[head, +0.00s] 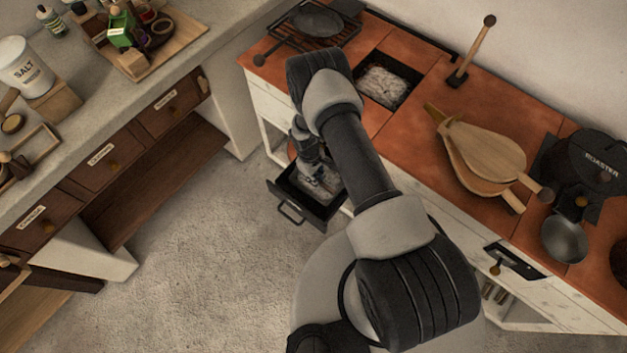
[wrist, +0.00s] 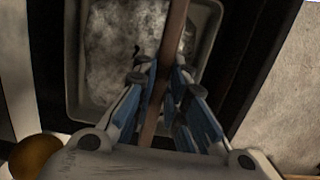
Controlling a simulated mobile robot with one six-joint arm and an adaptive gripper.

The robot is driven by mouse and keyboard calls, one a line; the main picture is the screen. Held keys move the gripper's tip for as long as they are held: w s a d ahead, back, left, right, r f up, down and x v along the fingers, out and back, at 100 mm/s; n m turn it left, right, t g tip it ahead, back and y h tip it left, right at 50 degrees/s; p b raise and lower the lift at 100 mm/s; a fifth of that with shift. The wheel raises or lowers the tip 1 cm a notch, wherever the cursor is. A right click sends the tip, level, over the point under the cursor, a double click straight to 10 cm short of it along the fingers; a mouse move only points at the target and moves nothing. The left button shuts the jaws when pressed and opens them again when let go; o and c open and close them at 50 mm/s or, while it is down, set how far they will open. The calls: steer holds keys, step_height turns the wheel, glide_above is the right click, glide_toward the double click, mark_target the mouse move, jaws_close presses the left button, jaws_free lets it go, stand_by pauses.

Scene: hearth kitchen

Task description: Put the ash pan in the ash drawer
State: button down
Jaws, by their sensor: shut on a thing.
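The ash pan is a grey tray with pale ash in it; in the wrist view its rim (wrist: 76,70) shows below my fingers. My gripper (wrist: 160,88) is shut on the pan's brown bar handle (wrist: 174,45), which runs between the blue-sided fingers. The ash drawer (head: 296,206) is black, with a bar handle on its front, and stands pulled out of the stove. In the head view my gripper (head: 311,172) is over the drawer, partly hiding the pan. The pan shows inside the drawer's dark walls (wrist: 48,60); whether it touches the bottom I cannot tell.
The stove's orange top holds an open ash-filled hatch (head: 388,82), bellows (head: 480,155), a pan on a grate (head: 316,20) and a roaster (head: 597,160). A counter with labelled drawers (head: 104,165) stands at left. The floor (head: 220,240) between is clear.

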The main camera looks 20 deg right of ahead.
steer(key=shift+w+f, duration=0.1)
steer(key=shift+f, duration=0.95)
steer(key=shift+f, duration=0.2)
steer(key=c, duration=1.6)
jaws_free()
steer(key=shift+r, duration=0.15)
steer(key=r+p, duration=0.1)
steer(key=r, duration=0.3)
steer(key=w+a+r+p, duration=0.1)
steer(key=r, duration=0.3)
steer(key=r+p, duration=0.1)
steer(key=r, duration=0.3)
steer(key=shift+w+a+p, duration=0.15)
steer(key=shift+p, duration=0.15)
steer(key=shift+f, duration=0.1)
